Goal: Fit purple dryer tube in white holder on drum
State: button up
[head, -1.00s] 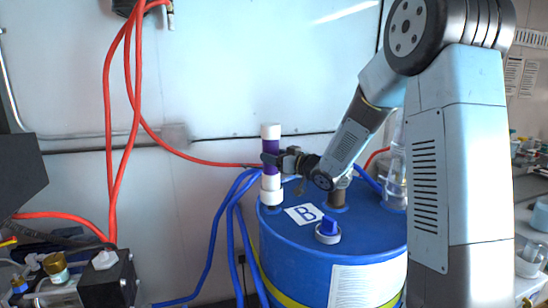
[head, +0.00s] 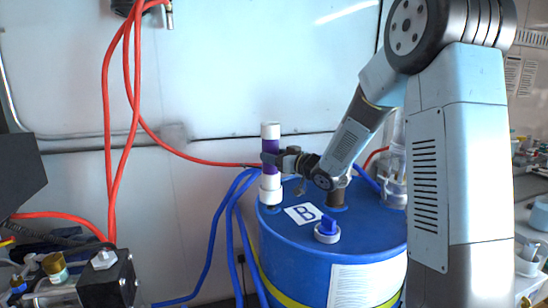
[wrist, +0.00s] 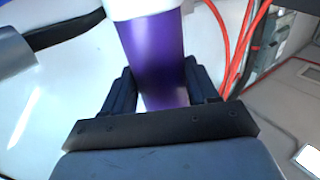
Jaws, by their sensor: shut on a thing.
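The purple dryer tube (head: 270,150) stands upright at the left edge of the blue drum (head: 330,262), with a white cap on top. My gripper (head: 272,158) is shut on its purple middle from the right. In the wrist view, the tube (wrist: 155,50) is between the two dark fingers of my gripper (wrist: 162,88).
A clear vessel (head: 396,170) stands behind my arm. Blue hoses (head: 222,230) run left of the drum, and red hoses (head: 109,120) hang further left.

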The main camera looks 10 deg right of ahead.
jog(key=shift+f, duration=0.5)
dwell(0.3)
jog(key=o, duration=1.1)
jog(key=shift+v, duration=5.55)
